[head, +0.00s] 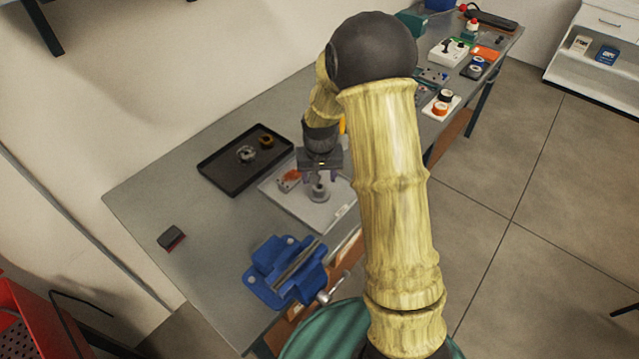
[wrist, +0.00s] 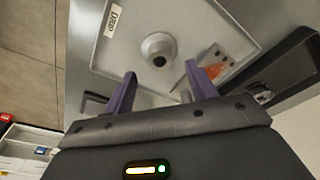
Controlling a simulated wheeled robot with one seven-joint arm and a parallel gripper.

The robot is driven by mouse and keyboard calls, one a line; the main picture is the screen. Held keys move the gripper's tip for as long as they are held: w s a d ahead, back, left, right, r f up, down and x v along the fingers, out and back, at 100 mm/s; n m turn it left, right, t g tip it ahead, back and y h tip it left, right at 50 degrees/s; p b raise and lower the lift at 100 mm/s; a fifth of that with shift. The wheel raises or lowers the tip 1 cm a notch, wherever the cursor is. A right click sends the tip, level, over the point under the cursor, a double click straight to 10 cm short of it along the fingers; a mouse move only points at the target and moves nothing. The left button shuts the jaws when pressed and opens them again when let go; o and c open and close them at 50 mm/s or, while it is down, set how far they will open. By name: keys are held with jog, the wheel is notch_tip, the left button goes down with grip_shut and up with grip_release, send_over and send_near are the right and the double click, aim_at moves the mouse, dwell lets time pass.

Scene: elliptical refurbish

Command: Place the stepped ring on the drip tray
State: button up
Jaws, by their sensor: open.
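A grey stepped ring (head: 319,191) stands on the pale drip tray (head: 335,218), below my gripper (head: 320,177). In the wrist view the stepped ring (wrist: 158,46) shows a round flange and a dark central hole. The drip tray (wrist: 125,57) carries a "DRIP" label there. My gripper (wrist: 161,82) is open, its two purple fingers spread with nothing between their tips. The ring appears just beyond the fingertips, apart from them.
A metal block with an orange patch (head: 289,180) lies on the drip tray beside the ring. A black tray (head: 226,177) holds a grey part (head: 246,154) and a brass part (head: 266,141). A blue vise (head: 288,272) stands in front. A small dark block (head: 171,236) lies left.

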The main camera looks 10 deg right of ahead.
notch_tip(320, 180, up, 6)
jog(key=shift+s, duration=0.45)
jog(key=shift+a, duration=0.1)
jog(key=s+r+n, duration=0.1)
jog(key=s+r, duration=0.1)
jog(key=s, duration=0.7)
jog(key=s+r, duration=0.1)
jog(key=s, duration=0.8)
jog(key=shift+s+r+n+t, duration=0.35)
jog(key=shift+s+n+t, duration=0.05)
